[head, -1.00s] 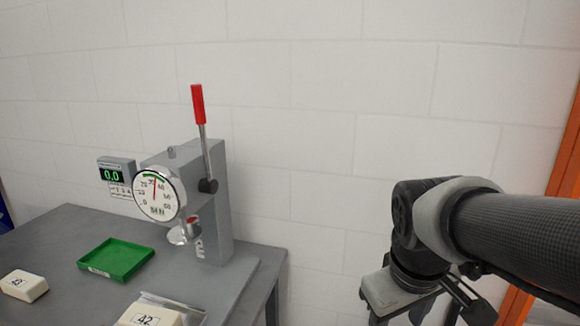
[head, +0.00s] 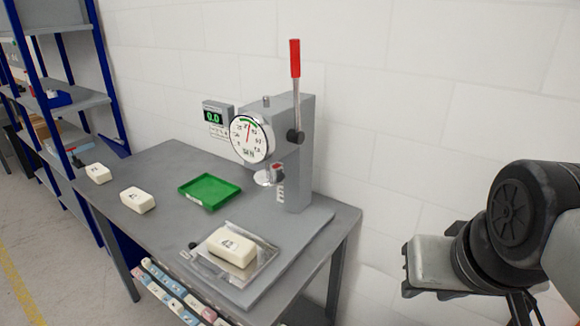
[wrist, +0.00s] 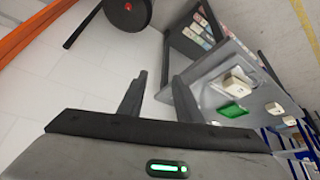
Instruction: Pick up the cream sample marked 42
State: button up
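A cream block (head: 232,250) lies on the metal plate at the table's front right, below the press. Its label is blurred now, but read 42 a second ago. Two more cream blocks lie at the table's left, one nearer (head: 138,200) and one farther (head: 98,173); I cannot read their marks. The plate's block also shows in the wrist view (wrist: 237,80). My gripper (wrist: 158,78) is open and empty, with a gap between its fingers. It hangs right of the table, well apart from the blocks; in the head view its fingers are mostly out of sight.
A press (head: 298,150) with a dial and red lever stands behind the plate. A green tray (head: 210,191) lies at the table's middle. A rack of coloured boxes (head: 175,292) is below the front edge. Blue shelves (head: 75,100) stand at the left. A white wall is behind.

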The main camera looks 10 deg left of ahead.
aim_at(238, 251)
jog(key=i+u, duration=0.15)
jog(key=u, duration=1.1)
jog(key=i+j+z, duration=0.15)
jog(key=z, duration=0.15)
jog(key=i+j+z, duration=0.15)
jog(key=j+z, duration=0.2)
jog(key=l, duration=0.05)
